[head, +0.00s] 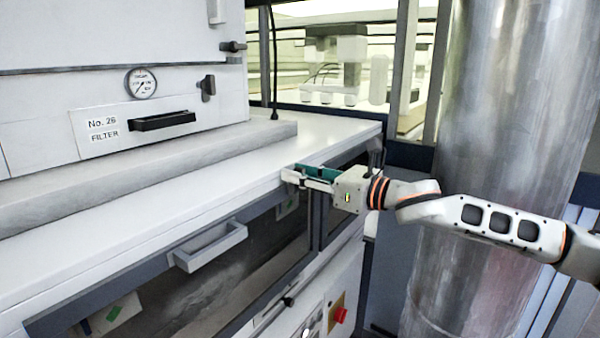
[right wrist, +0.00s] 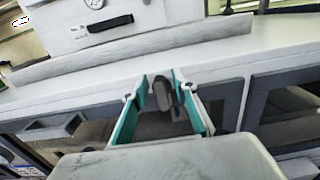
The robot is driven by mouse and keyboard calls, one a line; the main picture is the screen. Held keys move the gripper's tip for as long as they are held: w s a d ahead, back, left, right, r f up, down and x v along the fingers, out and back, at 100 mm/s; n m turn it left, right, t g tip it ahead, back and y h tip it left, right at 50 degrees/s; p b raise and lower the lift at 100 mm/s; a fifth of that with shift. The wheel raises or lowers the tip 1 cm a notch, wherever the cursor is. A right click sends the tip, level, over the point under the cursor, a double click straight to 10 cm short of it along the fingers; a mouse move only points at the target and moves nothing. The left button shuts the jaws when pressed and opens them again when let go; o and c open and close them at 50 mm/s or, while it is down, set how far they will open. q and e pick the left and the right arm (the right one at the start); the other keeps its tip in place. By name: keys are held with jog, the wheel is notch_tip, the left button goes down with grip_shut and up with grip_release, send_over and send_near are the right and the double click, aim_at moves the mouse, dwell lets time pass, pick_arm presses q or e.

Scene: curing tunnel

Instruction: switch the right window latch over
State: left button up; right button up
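The right window latch (right wrist: 164,94) is a small dark grey handle on the cabinet front just below the white worktop, seen in the right wrist view. In the head view my right gripper hides it. My right gripper (head: 294,173) is at the front edge of the worktop, with its fingers pointing left. In the right wrist view my right gripper (right wrist: 160,82) has its two teal-padded fingers apart, one on each side of the latch. The latch looks nearer the right finger; I cannot tell whether they touch. My left gripper is not in view.
The white worktop (head: 120,231) runs above dark-framed windows. A white pull handle (head: 208,247) juts out left of my gripper. A red button (head: 341,314) is below. A large metal column (head: 510,120) stands behind my right arm.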

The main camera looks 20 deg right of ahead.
jog(key=shift+c, duration=0.4)
grip_shut()
jog(key=shift+m, duration=0.4)
jog(key=m, duration=0.2)
jog(key=shift+w+d+m, duration=0.15)
jog(key=shift+m, duration=0.25)
jog(key=m, duration=0.4)
jog(key=f+m, duration=0.1)
jog(key=m, duration=0.9)
jog(key=shift+w+d+f, duration=0.2)
jog(key=shift+w+d, duration=0.1)
jog(key=shift+d, duration=0.05)
jog(key=shift+m, duration=0.3)
